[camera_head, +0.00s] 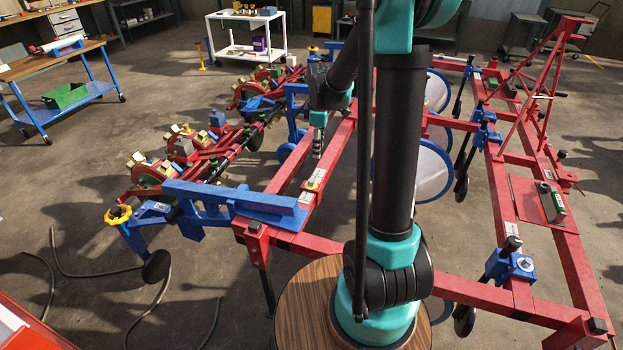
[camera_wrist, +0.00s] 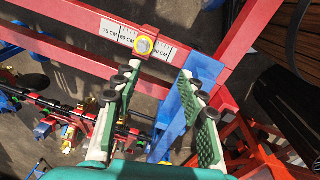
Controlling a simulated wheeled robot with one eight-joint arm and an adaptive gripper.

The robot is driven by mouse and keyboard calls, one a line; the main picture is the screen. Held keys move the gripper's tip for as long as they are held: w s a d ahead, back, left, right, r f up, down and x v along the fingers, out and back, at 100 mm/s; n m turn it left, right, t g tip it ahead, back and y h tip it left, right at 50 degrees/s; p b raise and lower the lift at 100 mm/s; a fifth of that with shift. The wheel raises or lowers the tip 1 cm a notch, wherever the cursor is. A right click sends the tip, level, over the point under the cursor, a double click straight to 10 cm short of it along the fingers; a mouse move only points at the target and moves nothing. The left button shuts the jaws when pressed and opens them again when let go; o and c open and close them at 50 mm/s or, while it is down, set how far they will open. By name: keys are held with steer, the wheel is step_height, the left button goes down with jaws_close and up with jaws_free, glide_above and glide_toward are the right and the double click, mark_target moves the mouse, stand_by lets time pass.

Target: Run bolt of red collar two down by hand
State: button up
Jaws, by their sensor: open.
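A red collar (camera_wrist: 149,37) with a round yellow bolt head (camera_wrist: 145,45) sits on a red beam in the wrist view, between scale labels marked 80 CM and 90 CM. What looks like the same collar shows in the head view (camera_head: 313,185) on the near part of the long red beam. I see no number on it. My gripper (camera_wrist: 158,72) is open and empty, its two green-padded fingers apart. In the picture, the bolt head lies just beyond the fingertips, nearer the left finger, with no visible contact. In the head view my gripper (camera_head: 318,145) hangs over the beam, beyond the collar.
A blue bar (camera_head: 235,197) lies beside the collar and crosses the beam; it also shows in the wrist view (camera_wrist: 183,112). Planter row units (camera_head: 180,150) stand to the left. The red frame (camera_head: 555,210) extends right. My arm hides the middle of the head view.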

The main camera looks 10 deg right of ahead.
mark_target(311, 181)
steer(key=w+a+f+n+g, duration=0.1)
steer(key=w+f+n, duration=0.25)
steer(key=w, duration=0.35)
steer(key=shift+n, duration=0.35)
steer(key=f, duration=1.6)
steer(key=shift+s+a+f, duration=0.1)
steer(key=shift+s+f, duration=0.1)
jaws_close()
